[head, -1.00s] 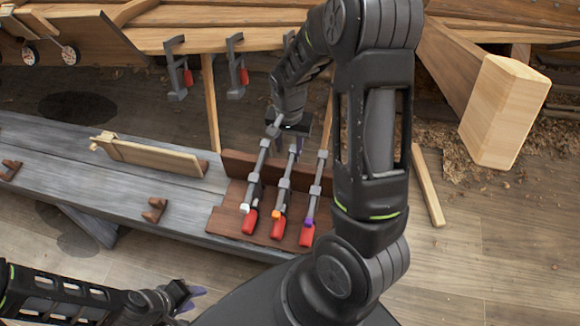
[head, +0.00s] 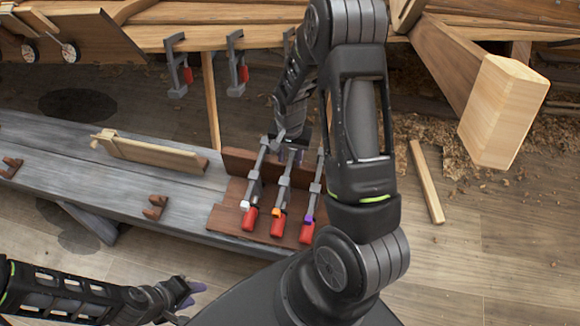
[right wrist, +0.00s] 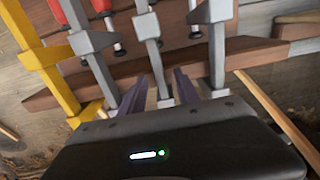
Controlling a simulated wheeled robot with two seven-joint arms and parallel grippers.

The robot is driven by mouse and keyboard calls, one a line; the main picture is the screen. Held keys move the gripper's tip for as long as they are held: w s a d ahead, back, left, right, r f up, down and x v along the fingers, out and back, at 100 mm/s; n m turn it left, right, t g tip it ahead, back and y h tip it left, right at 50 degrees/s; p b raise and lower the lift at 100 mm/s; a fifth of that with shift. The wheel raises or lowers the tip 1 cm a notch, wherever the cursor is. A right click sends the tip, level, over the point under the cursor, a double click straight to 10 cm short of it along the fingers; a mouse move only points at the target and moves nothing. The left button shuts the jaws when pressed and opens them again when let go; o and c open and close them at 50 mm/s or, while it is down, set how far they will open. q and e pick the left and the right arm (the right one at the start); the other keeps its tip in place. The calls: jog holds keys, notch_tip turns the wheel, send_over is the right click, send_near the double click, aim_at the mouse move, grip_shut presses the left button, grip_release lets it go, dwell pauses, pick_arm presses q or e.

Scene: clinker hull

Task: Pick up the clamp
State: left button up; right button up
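Three grey bar clamps with red handles lie side by side on a brown wooden rack (head: 229,219): one with a white piece (head: 254,190), a middle one with an orange piece (head: 283,190), and one with a purple piece (head: 313,192). My right gripper (head: 291,152) is at the far end of the middle clamp. In the right wrist view its two purple fingers (right wrist: 160,92) stand apart, one on each side of the middle clamp's bar, with gaps visible. A yellow clamp (right wrist: 45,60) shows there too; my arm hides it in the head view. My left gripper (head: 190,292) is low at left, away from the clamps.
The rack sits on a grey bench (head: 100,170) that also holds a light wooden piece (head: 155,153) and small brown brackets (head: 155,207). More clamps (head: 237,65) hang on the hull planking behind. A wooden beam (head: 503,110) and a loose stick (head: 427,182) are at right.

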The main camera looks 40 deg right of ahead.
jog(key=shift+f, duration=0.55)
jog(key=shift+c, duration=0.5)
grip_shut()
jog(key=shift+r, duration=0.1)
dwell(0.8)
